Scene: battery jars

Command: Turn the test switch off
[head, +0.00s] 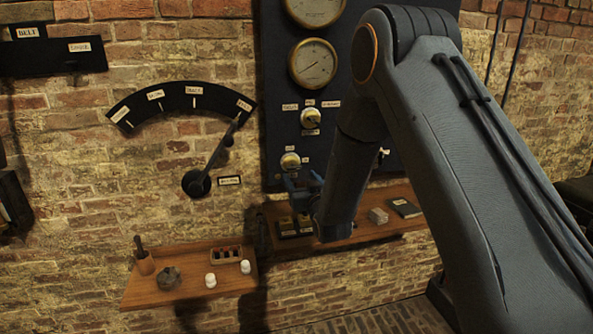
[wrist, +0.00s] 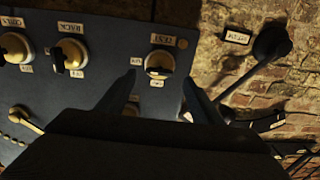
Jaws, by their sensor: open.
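The test switch (wrist: 159,62) is a round, pale brass knob with a dark bar across it on the black panel (wrist: 105,52). In the wrist view, a TEST plate (wrist: 169,41) is beside it and two small plates are near it. The bar lies roughly level in that view; I cannot tell which plate it points to. My gripper (wrist: 162,84) is open and empty, its two dark fingertips apart on either side of the knob's lower edge in the picture. I cannot tell contact. In the head view, my gripper (head: 303,187) is at the panel's lower part, close to a knob (head: 290,161).
Other knobs, one labelled RACK (wrist: 71,52), are along the panel. A large wall lever (head: 215,160) is to the left. Below are a shelf (head: 375,230) with boxes and a smaller shelf (head: 180,292) with white jars. My arm hides the panel's right side.

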